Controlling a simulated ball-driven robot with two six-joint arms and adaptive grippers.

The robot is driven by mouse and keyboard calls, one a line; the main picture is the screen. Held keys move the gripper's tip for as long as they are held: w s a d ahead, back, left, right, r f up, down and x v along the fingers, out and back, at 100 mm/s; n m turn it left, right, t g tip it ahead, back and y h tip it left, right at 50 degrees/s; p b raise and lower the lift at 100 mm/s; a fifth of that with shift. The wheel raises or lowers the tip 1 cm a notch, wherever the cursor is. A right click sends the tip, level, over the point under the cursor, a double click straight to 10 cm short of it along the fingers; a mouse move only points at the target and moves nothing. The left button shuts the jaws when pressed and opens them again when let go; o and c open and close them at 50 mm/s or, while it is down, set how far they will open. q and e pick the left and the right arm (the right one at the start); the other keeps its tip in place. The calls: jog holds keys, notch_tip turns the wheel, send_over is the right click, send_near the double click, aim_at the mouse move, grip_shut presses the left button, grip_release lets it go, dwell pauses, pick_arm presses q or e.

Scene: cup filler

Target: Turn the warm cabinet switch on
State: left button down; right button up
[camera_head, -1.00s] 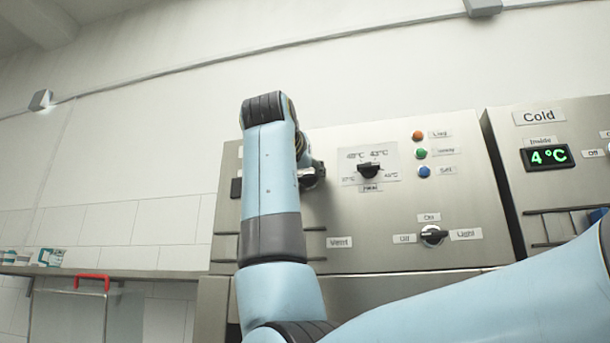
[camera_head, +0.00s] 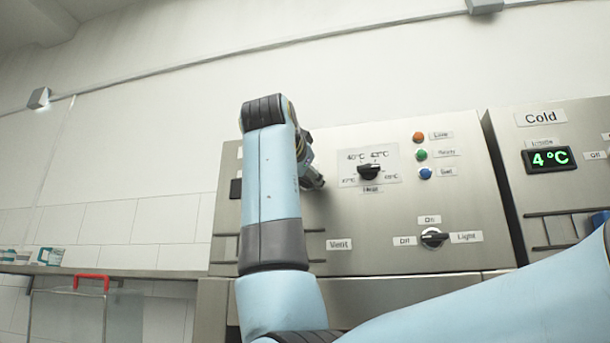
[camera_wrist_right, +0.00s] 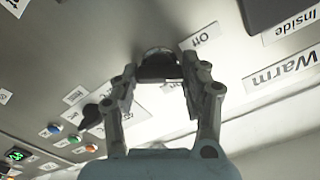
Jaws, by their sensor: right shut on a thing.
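The warm cabinet switch (camera_wrist_right: 158,68) is a black knob on a silver ring in the right wrist view. An "Off" label (camera_wrist_right: 200,36) is beside it. My right gripper (camera_wrist_right: 158,80) has its two fingers on either side of the knob and is shut on it. Which way the knob points is unclear, as the fingers cover part of it. In the head view my right gripper (camera_head: 315,181) is at the panel, partly behind my blue forearm, which hides the switch. My left gripper is not in view.
The steel warm cabinet panel (camera_head: 465,195) has a heat dial (camera_head: 369,172), a light switch (camera_head: 433,238) and coloured lamps to the right of my forearm. A dark display (camera_wrist_right: 280,8) is near the "Warm" label (camera_wrist_right: 284,73). The cold cabinet (camera_head: 550,198) stands at the right.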

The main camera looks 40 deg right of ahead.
jog(key=m, duration=0.5)
jog(key=shift+f+m, duration=0.1)
jog(key=shift+m, duration=0.2)
jog(key=m, duration=0.5)
jog(key=shift+f+m+b, duration=0.15)
jog(key=shift+m+b, duration=0.15)
jog(key=o, duration=1.2)
jog(key=shift+s, duration=0.1)
jog(key=shift+c, duration=0.2)
jog(key=shift+a, duration=0.1)
jog(key=v, duration=0.7)
